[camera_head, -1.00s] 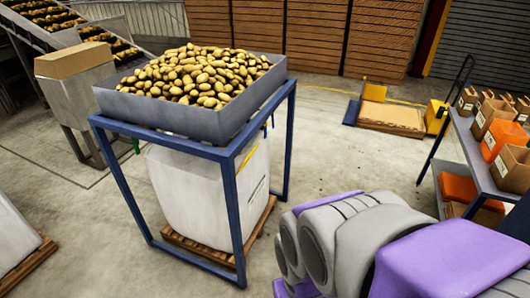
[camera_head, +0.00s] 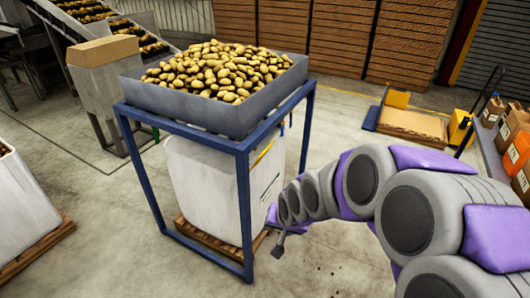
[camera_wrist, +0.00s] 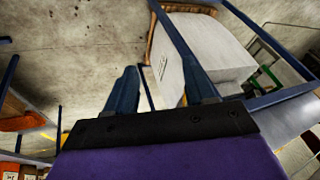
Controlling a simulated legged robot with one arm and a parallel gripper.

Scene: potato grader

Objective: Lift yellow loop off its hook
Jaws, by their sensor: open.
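The yellow loop (camera_head: 263,152) shows in the head view as a thin slanted strip at the near right upper corner of the white bulk bag (camera_head: 205,185), inside the blue frame (camera_head: 246,205). Its hook cannot be made out. My gripper (camera_head: 279,247) is to the right of the frame's near post, lower than the loop and apart from it in the picture. In the wrist view my gripper (camera_wrist: 158,66) has its two dark fingers spread, with nothing seen held between them. The bag (camera_wrist: 205,45) and a frame post show beyond; a small yellow bit is partly hidden by the right finger.
A grey hopper full of potatoes (camera_head: 185,105) tops the frame. The bag stands on a wooden pallet (camera_head: 205,240). A green loop (camera_head: 155,132) hangs at the left. A shelf with boxes (camera_head: 488,140) stands at the right.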

